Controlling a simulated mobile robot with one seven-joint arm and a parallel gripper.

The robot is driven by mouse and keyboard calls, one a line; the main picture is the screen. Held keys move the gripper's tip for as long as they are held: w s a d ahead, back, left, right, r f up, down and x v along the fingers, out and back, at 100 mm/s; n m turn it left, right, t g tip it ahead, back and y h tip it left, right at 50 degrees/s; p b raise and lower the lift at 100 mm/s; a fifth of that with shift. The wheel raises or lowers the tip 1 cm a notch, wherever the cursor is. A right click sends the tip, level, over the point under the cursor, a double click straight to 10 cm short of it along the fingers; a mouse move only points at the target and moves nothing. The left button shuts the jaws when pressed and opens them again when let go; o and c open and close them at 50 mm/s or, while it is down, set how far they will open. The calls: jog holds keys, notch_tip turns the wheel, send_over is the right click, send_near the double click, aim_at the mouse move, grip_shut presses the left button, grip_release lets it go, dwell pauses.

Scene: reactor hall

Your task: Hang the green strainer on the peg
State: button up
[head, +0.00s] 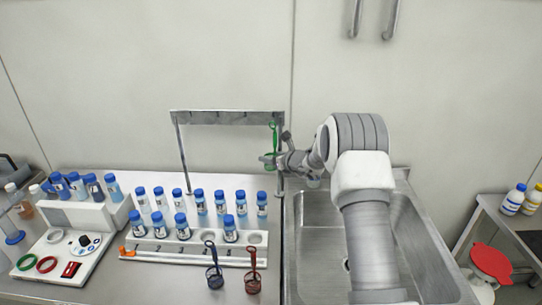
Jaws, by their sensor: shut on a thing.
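The green strainer (273,133) is upright at the right end of a metal frame (225,118), in the head view. Its handle reaches up close to the crossbar. My gripper (268,160) is shut on the green strainer and comes in from the right. Its fingers and the frame's right post partly hide the lower part of the strainer. The peg is too small to make out, and I cannot tell whether the strainer's handle touches it.
A blue strainer (213,277) and a red strainer (253,281) stand at the counter's front. A white rack (150,247) with several blue-capped bottles stands below the frame. A steel sink (318,235) lies under my arm. The wall is behind the frame.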

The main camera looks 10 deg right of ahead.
jog(key=shift+w+r, duration=0.1)
jog(key=shift+w, duration=0.2)
jog(key=shift+w+d+f+b, duration=0.2)
jog(key=shift+w+f+b, duration=0.35)
jog(key=shift+w+f, duration=0.15)
jog(key=shift+r, duration=0.1)
jog(key=o, duration=1.4)
jog(key=shift+o, duration=0.2)
jog(key=shift+d, duration=0.1)
jog(key=shift+d+r, duration=0.1)
